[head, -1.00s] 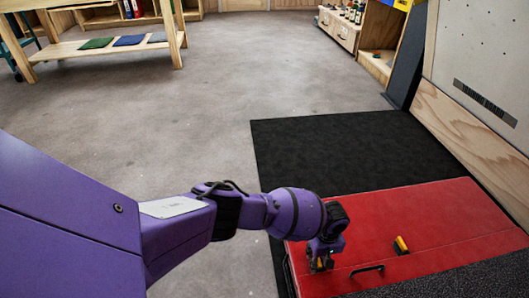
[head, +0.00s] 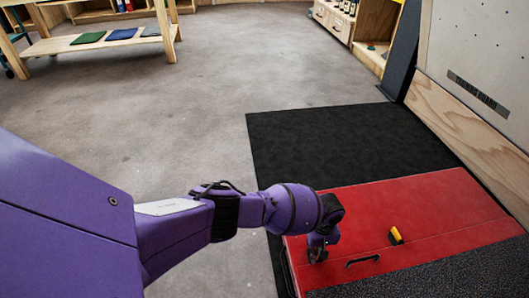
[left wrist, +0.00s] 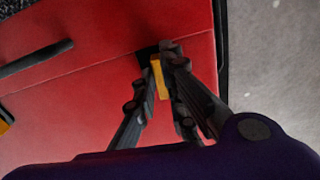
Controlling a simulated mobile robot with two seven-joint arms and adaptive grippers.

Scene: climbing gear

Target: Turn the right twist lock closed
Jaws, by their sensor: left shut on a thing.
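A red case (head: 440,208) lies flat with a black handle (head: 362,260). One yellow twist lock (head: 396,235) sits on its top, right of the handle in the head view. A second yellow twist lock (left wrist: 160,77) on a black base shows in the left wrist view, by the case's edge. My left gripper (head: 318,255) reaches down to this second lock, and its fingers are shut on the yellow tab. In the head view, the gripper hides this lock. Which lock is called the right one, I cannot tell. My right gripper is not in view.
A black mat (head: 325,145) lies beyond the case. A board wall with a wooden base (head: 455,120) stands to the right. A wooden bench (head: 110,40) stands far back left. The grey floor between is clear.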

